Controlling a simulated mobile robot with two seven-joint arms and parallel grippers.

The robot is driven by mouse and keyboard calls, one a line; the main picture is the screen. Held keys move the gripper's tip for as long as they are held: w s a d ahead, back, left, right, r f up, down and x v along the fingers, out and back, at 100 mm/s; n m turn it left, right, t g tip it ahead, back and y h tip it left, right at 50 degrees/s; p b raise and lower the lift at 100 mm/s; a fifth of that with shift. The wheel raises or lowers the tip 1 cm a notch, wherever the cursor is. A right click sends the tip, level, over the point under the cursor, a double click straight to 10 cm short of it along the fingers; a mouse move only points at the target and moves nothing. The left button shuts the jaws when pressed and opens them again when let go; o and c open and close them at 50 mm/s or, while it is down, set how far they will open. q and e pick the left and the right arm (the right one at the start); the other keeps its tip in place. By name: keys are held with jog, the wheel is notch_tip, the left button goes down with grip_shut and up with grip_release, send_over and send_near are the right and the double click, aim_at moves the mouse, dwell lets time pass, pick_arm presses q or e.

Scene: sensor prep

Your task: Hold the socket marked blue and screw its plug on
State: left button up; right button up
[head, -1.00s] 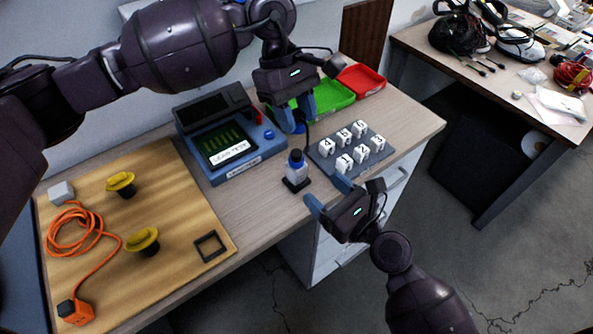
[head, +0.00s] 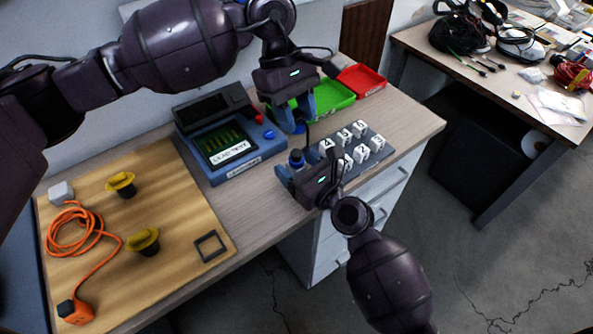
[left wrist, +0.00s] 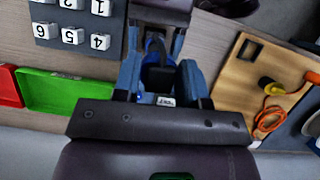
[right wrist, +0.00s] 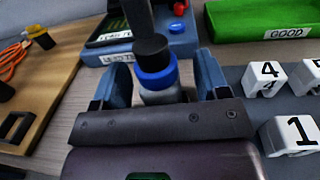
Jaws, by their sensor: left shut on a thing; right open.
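A socket (head: 297,157) with a black top, a blue ring and a grey body stands upright on the table. In the right wrist view the socket (right wrist: 157,80) is between the fingers of my right gripper (head: 303,163), which are open on either side of it. My left gripper (head: 298,113) is above and behind, shut on a dark piece with a blue part, apparently the plug (left wrist: 158,78), from which a black cable runs. The plug's lower end is hidden. A small white label (left wrist: 165,101) shows beside it. My right gripper hides the socket's base in the head view.
A grey board of numbered white blocks (head: 374,133) lies close right of the socket. A blue tester (head: 235,174) stands left. Green (head: 335,95) and red (head: 372,78) trays are behind. A wooden board (head: 180,200) with yellow-topped parts and an orange cable lies at left.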

grip_shut()
pick_arm(q)
send_over(300, 155)
jog(key=shift+w+a+f, duration=0.1)
jog(key=shift+f, duration=0.75)
jog(key=shift+w+a+f, duration=0.15)
jog(key=shift+f, duration=0.65)
jog(key=shift+w+a+f, duration=0.1)
jog(key=shift+f, duration=0.75)
jog(key=shift+f, duration=0.9)
jog(key=shift+f, duration=0.55)
